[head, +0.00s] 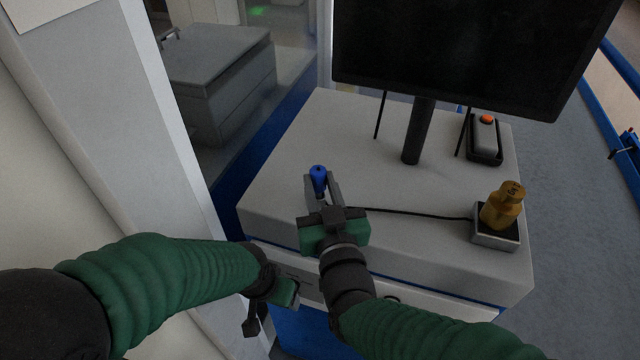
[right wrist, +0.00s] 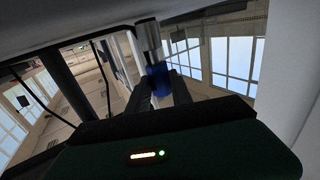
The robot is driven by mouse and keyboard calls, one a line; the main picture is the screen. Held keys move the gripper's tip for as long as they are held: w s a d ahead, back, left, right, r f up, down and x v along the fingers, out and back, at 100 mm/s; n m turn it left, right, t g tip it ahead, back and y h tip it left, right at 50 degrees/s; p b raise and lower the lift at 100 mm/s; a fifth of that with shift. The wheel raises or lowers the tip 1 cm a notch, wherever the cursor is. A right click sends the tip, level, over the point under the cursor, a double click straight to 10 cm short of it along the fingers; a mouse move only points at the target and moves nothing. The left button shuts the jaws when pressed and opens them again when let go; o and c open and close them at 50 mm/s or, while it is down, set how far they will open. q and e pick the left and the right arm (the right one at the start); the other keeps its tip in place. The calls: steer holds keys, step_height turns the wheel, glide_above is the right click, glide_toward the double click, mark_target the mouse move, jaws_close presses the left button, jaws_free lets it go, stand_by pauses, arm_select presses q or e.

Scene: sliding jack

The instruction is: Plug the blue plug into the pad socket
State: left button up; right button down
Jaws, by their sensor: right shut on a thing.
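The blue plug (head: 318,178) is between the fingertips of my right gripper (head: 319,187), above the left part of the cabinet top. It also shows in the right wrist view (right wrist: 158,82), with a silver cylinder against it. I cannot tell whether the silver end touches the cabinet top. The right gripper is shut on the plug. A small box with a black top (head: 482,237) sits at the right and may be the pad; no socket opening shows. My left gripper (head: 268,308) is low before the cabinet front; its jaws are unclear.
A brass weight (head: 503,205) stands on the black-topped box. A dark cable (head: 420,213) runs left from the box to behind my right gripper. A monitor (head: 470,50) on a post and an orange-button device (head: 485,138) stand behind. The cabinet top (head: 290,150) is clear between them.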

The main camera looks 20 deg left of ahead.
steer(key=shift+f+b, duration=1.1)
steer(key=shift+f, duration=0.1)
steer(key=c, duration=1.1)
jaws_free()
steer(key=shift+o, duration=0.2)
